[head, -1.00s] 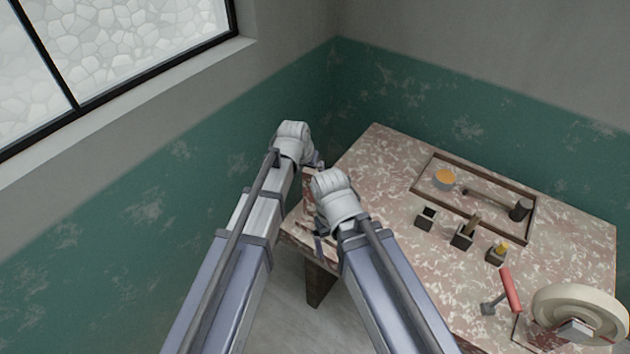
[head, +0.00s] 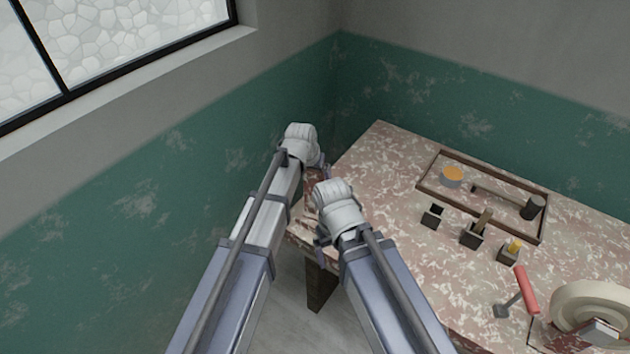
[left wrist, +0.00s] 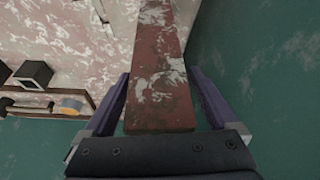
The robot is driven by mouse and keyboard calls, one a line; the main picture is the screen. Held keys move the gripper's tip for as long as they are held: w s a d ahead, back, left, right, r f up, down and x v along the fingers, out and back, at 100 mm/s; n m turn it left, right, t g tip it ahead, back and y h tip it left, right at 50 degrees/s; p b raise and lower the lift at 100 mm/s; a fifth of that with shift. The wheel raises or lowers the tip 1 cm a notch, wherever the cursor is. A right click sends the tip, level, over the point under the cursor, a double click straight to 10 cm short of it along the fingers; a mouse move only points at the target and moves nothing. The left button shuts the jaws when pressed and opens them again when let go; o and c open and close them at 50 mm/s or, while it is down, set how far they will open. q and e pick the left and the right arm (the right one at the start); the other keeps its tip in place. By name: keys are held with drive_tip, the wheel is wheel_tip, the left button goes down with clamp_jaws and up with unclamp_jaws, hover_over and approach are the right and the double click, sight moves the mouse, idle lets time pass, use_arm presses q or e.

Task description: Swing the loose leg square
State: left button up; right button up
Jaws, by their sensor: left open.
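A worn red-brown bar with pale patches (left wrist: 160,100), which looks like the loose leg, runs between the fingers of my left gripper (left wrist: 159,76) in the left wrist view. The jaws are open, with a gap on each side of the bar. In the head view, my left gripper (head: 323,167) is at the table's far left edge, mostly hidden by its wrist. A reddish piece (head: 312,186) shows just below it, likely the same bar. My right gripper (head: 321,250) is by the near left corner, its fingers mostly hidden.
The mottled table (head: 385,165) stands near a green wall. On it are a framed tray (head: 430,172) with an orange-topped tin (head: 452,177), several small dark holders, a red-handled tool (head: 525,290) and a pale wheel (head: 590,300). A dark table leg (head: 320,287) shows below.

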use_arm(q)
drive_tip(key=shift+f, duration=0.1)
drive_tip(key=shift+c, duration=0.4)
clamp_jaws()
idle(0.3)
